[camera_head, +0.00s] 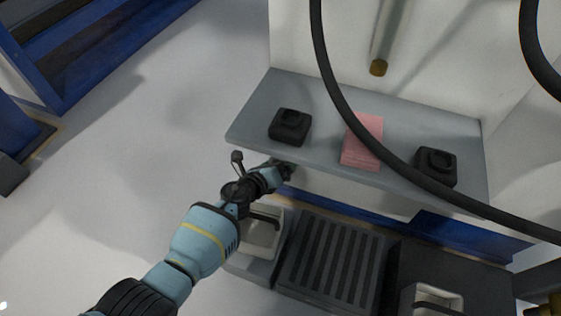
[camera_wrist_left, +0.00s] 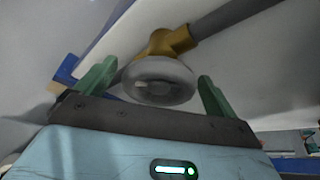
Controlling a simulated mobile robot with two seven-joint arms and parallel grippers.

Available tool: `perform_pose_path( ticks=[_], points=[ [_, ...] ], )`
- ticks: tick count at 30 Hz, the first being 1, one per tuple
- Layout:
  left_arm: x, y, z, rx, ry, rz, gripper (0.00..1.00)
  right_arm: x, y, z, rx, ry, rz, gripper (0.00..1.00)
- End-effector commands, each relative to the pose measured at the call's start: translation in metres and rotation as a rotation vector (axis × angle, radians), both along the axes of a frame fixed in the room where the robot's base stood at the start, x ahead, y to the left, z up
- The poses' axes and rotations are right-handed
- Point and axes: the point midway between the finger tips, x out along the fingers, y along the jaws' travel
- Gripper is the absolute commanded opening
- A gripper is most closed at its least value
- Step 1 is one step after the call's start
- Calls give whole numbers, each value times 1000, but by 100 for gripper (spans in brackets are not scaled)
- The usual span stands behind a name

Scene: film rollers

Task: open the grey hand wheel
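The grey hand wheel (camera_wrist_left: 160,80) shows in the left wrist view as a round knob on a brass valve fitting (camera_wrist_left: 165,42) with a grey pipe. My left gripper (camera_wrist_left: 157,74) is open, its green fingers on either side of the wheel. Small gaps seem to show between fingers and rim; I cannot tell how deep the wheel sits between them. In the head view my left gripper (camera_head: 283,169) is at the front edge of the shelf, partly under it. The wheel is hidden in that view. My right gripper is not in view.
The grey shelf (camera_head: 395,117) holds two black devices (camera_head: 290,126) (camera_head: 436,165) and a pink stack (camera_head: 362,142). A black hose (camera_head: 352,105) hangs across it. Below are a ribbed grey panel (camera_head: 335,260) and light-coloured trays (camera_head: 433,298). Open floor (camera_head: 120,150) lies to the left.

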Motion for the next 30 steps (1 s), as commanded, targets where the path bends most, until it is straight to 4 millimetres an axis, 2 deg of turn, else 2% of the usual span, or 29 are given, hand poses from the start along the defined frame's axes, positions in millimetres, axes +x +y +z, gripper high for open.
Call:
perform_pose_path(
  ticks=[8,21,30],
  points=[
    [-4,3,3,1,-1,1,94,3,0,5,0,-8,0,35],
    [-53,34,24,1,-3,1,94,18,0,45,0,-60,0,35],
    [-63,40,24,1,-1,0,94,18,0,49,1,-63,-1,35]
  ],
)
